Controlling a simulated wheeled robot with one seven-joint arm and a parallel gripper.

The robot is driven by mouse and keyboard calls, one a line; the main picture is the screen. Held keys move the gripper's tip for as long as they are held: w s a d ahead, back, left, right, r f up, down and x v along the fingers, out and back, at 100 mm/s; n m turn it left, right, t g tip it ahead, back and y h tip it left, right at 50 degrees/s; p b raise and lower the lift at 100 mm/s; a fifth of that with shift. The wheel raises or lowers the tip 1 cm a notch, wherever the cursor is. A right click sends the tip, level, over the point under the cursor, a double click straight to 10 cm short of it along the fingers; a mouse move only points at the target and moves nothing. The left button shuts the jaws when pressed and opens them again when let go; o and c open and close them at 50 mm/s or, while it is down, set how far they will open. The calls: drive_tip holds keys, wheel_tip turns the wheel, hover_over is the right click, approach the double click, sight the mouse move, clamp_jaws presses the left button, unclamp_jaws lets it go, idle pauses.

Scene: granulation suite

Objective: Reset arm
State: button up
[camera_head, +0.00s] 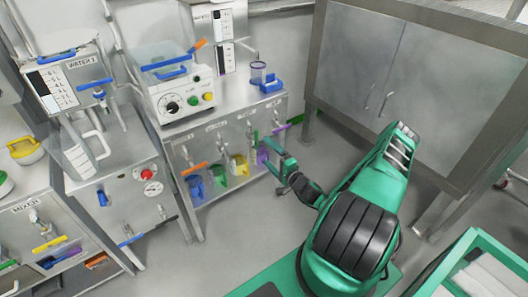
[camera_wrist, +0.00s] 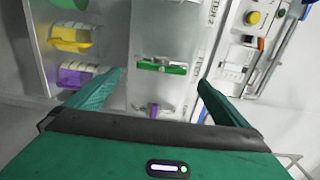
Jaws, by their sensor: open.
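My arm is green and black and reaches forward from the lower right in the head view. My gripper (camera_head: 278,160) is in front of the right part of the metal cabinet with the small coloured containers. In the wrist view my gripper (camera_wrist: 155,92) has its two green fingers wide apart with nothing between them. Beyond the fingers is a panel with a green-handled valve (camera_wrist: 160,66). A purple-handled item (camera_wrist: 153,110) shows lower between them. I cannot tell the distance to the panel. No object is held.
A large grey cabinet (camera_head: 400,80) stands at right. Bare floor (camera_head: 230,230) lies between. A green-framed cart (camera_head: 470,250) is at lower right.

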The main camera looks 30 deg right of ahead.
drive_tip(key=shift+s, duration=0.1)
idle(0.5)
drive_tip(key=s+a+r+n+g+y, duration=0.3)
drive_tip(key=a+r+n+g+y, duration=0.1)
drive_tip(key=a+n+g, duration=0.25)
drive_tip(key=s+a+r+n+g+y, duration=0.35)
drive_tip(key=a+n+g+y, duration=0.2)
drive_tip(key=a+n, duration=0.2)
drive_tip(key=s+d+r+m+g+h, duration=0.1)
drive_tip(key=s+d+r+g+h, duration=0.1)
drive_tip(key=s+r, duration=0.6)
drive_tip(key=s+d+r+m+g+h, duration=0.1)
drive_tip(key=s+r+h, duration=0.3)
drive_tip(key=s+r, duration=0.5)
drive_tip(key=s+d+r+m+g+h, duration=0.1)
drive_tip(key=s+d+r+g+h, duration=0.2)
drive_tip(key=s+r, duration=0.5)
drive_tip(key=s+h, duration=0.1)
drive_tip(key=s, duration=0.3)
drive_tip(key=shift+s+d+r, duration=0.15)
drive_tip(key=shift+d, duration=0.2)
